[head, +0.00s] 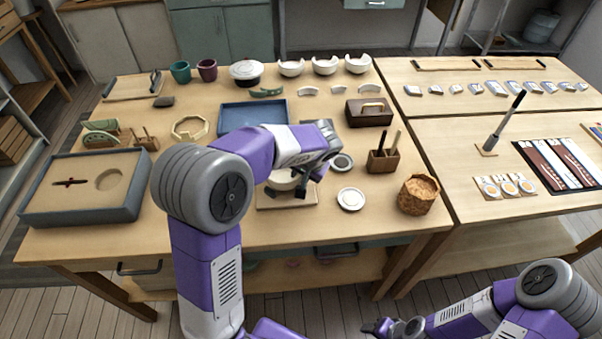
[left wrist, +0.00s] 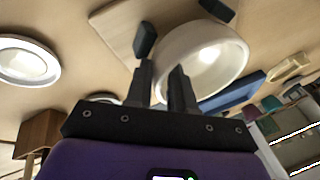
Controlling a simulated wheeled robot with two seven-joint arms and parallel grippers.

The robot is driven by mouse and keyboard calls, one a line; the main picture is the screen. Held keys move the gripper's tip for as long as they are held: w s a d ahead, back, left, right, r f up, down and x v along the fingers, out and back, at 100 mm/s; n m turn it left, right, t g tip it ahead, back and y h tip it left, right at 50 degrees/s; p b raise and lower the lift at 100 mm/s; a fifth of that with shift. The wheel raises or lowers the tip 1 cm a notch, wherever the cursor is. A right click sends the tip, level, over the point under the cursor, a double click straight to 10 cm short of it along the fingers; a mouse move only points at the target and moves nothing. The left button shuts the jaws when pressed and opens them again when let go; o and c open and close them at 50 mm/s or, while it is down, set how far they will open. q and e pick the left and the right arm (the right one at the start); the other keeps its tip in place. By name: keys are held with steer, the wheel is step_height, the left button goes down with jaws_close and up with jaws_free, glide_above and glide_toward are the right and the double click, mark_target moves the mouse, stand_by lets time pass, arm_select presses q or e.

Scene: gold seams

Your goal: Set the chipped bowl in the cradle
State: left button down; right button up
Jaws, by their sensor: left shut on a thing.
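A white bowl (head: 281,181) is at the front middle of the table, partly hidden behind my left arm. My left gripper (head: 308,182) is shut on its rim. In the left wrist view the bowl (left wrist: 205,60) shows between and beyond the fingers (left wrist: 180,28); no chip can be made out. A pale wooden board (head: 287,204) lies under it; I cannot tell whether they touch. A pale wooden ring-like frame (head: 190,127), possibly the cradle, stands farther back left and looks empty. My right gripper (head: 380,327) is low at the front, away from the table; its jaws are unclear.
A blue tray (head: 240,117) lies behind my left arm. Right of the bowl are a white dish (head: 351,199), a tool block (head: 383,160) and a woven basket (head: 419,194). A grey-edged tray (head: 45,209) is at left. Three notched white bowls (head: 324,66) stand at the back.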

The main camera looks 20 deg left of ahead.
arm_select(q)
steer(key=c, duration=0.9)
jaws_free()
steer(key=shift+f, duration=0.1)
steer(key=shift+s+d, duration=0.1)
steer(key=shift+d, duration=0.05)
steer(key=shift+f, duration=0.1)
steer(key=shift+c, duration=1)
steer(key=shift+o, duration=0.2)
steer(key=o, duration=0.4)
steer(key=shift+r+p, duration=0.35)
steer(key=shift+r, duration=0.15)
steer(key=shift+c, duration=0.2)
steer(key=shift+r+p, duration=2)
steer(key=shift+r, duration=0.7)
